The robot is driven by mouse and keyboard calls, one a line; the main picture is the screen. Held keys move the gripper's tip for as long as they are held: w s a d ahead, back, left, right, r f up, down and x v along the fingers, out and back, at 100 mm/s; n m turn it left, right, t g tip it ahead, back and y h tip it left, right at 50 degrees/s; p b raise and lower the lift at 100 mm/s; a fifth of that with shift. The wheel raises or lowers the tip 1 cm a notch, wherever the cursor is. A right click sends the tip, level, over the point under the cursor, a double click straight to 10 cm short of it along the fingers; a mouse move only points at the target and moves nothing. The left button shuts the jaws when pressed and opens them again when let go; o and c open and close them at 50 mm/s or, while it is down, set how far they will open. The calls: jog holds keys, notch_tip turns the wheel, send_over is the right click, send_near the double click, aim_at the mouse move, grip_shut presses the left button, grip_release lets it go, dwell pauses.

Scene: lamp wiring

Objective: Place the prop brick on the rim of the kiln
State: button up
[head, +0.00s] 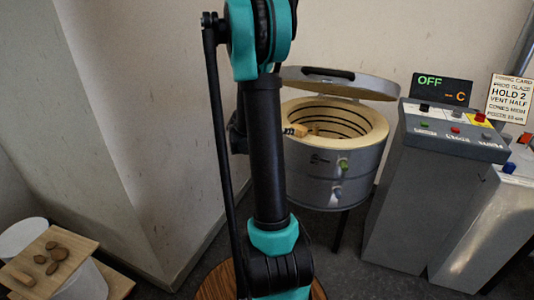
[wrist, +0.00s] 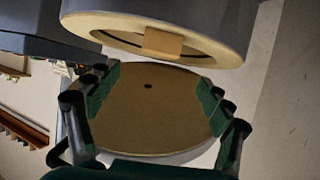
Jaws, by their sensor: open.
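The kiln (head: 325,168) is a grey drum with a cream rim and its lid (head: 338,84) raised. The prop brick (head: 295,130), a small tan block, is on the rim at the left side of the opening. In the wrist view the brick (wrist: 162,42) lies at the kiln rim (wrist: 115,25), with the round lid face (wrist: 150,110) below it in the picture. My gripper (wrist: 158,75) has its green-padded fingers wide apart with nothing between them. The brick is beyond the fingertips, apart from them. In the head view my arm hides the gripper.
A grey control console (head: 430,190) stands right of the kiln, with an OFF display (head: 442,89) and a firing card (head: 510,99). A wooden board (head: 45,262) with several brown pieces is at lower left. A wall is close behind the arm.

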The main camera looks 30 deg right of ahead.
jog(key=s+a+f+n+y, duration=0.3)
jog(key=s+a+n+y, duration=0.1)
jog(key=s+a, duration=0.4)
jog(key=s+a+f+n+y, duration=0.3)
jog(key=s+a, duration=0.5)
jog(key=a, duration=0.5)
jog(key=s+a+f+n+y, duration=0.3)
jog(key=s+a+n+y, duration=0.2)
jog(key=a, duration=0.6)
jog(key=s+n, duration=0.2)
jog(key=s, duration=0.1)
jog(key=shift+s+f, duration=0.2)
jog(key=shift+f, duration=0.1)
